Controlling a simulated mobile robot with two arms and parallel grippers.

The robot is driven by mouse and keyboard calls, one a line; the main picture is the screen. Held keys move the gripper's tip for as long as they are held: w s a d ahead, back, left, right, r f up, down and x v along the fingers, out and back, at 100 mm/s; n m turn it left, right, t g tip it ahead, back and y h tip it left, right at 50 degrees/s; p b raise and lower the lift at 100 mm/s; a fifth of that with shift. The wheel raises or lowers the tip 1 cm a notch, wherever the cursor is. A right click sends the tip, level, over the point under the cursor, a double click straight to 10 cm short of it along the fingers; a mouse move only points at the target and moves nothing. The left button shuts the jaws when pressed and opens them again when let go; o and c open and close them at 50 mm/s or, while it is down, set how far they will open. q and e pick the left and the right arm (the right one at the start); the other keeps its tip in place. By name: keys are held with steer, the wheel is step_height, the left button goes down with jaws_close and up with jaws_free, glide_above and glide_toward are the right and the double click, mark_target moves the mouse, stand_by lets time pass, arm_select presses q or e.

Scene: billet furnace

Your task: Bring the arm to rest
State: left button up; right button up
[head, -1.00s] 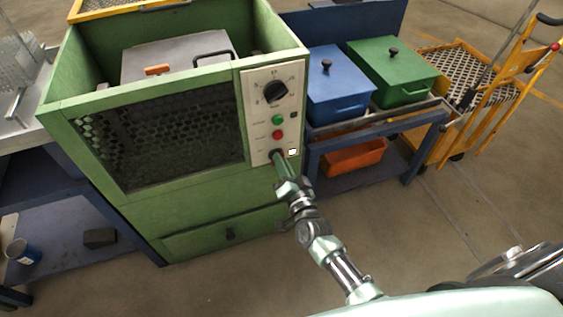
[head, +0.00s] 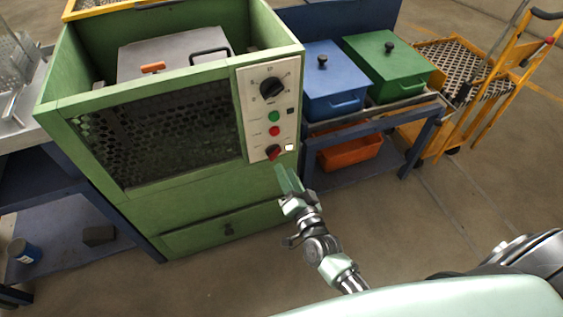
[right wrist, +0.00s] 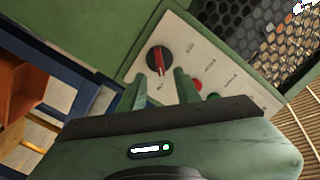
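The green furnace cabinet (head: 190,205) stands at left centre in the head view. Its white control panel (head: 255,90) carries a large black dial (head: 271,87), a green button (head: 274,116), a red button (head: 274,131) and a lower black knob with a red bar (head: 273,152). My right gripper (head: 285,176) is just below and right of that knob, apart from it. In the right wrist view the gripper (right wrist: 163,85) has its two fingers spread with nothing between them, and the red-barred knob (right wrist: 159,61) shows beyond the tips. My left gripper is out of view.
A blue box (head: 330,85) and a green box (head: 388,65) stand on a blue bench (head: 378,138) to the right, with an orange bin (head: 350,153) below. A yellow cart (head: 425,128) is farther right. The floor right of my arm is clear.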

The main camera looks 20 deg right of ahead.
steer(key=shift+s, duration=0.75)
